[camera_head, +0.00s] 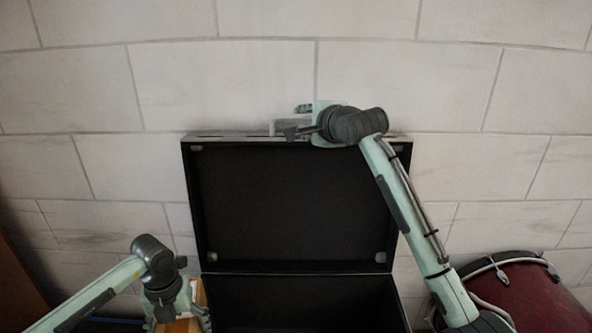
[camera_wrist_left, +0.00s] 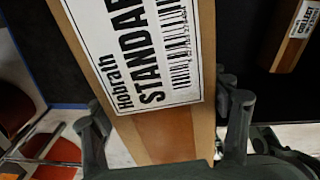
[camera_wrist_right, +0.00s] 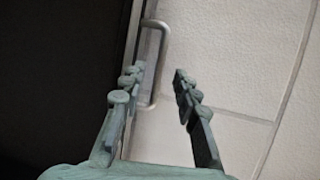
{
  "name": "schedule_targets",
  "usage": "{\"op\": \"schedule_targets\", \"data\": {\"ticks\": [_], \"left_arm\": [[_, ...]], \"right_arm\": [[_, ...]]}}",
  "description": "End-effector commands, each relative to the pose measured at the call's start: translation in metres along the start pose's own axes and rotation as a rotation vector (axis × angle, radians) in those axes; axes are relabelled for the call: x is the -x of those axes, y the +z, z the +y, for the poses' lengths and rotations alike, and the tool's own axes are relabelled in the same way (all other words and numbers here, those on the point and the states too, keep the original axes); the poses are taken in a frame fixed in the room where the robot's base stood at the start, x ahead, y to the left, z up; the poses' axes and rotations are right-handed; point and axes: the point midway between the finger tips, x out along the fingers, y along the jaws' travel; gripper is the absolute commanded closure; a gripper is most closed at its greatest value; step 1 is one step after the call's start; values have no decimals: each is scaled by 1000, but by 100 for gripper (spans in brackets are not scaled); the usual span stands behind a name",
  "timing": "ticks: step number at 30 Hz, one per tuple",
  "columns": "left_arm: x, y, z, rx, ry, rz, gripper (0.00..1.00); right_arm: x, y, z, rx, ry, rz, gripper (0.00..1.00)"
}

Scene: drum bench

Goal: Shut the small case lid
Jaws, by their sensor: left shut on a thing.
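The black case stands against the wall with its lid (camera_head: 290,200) raised upright. The dark case body (camera_head: 300,300) lies open below it. My right gripper (camera_head: 297,121) is at the lid's top edge, open. In the right wrist view a metal handle (camera_wrist_right: 151,66) on the lid's rim sits between the open fingers (camera_wrist_right: 157,84); I cannot tell whether they touch it. My left gripper (camera_head: 182,305) is low, left of the case. In the left wrist view its fingers (camera_wrist_left: 170,115) are shut on a cardboard box (camera_wrist_left: 165,135) with a white "Hobrath STANDARD" label.
A dark red drum (camera_head: 525,297) stands at the lower right, beside the case. A pale block wall (camera_head: 370,70) is close behind the lid.

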Motion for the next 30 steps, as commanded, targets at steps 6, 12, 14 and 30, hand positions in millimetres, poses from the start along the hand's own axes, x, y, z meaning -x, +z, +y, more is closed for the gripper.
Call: {"op": "schedule_targets", "data": {"ticks": [6,12,14,30], "left_arm": [[4,1,0,-1,-1,-2,75],[5,1,0,-1,-1,-2,75],[5,1,0,-1,-1,-2,75],[5,1,0,-1,-1,-2,75]], "right_arm": [[-32,0,-1,2,0,0,69],[-43,1,0,1,0,-1,69],[-43,1,0,1,-1,-1,69],[-43,0,0,1,-1,-1,100]]}}
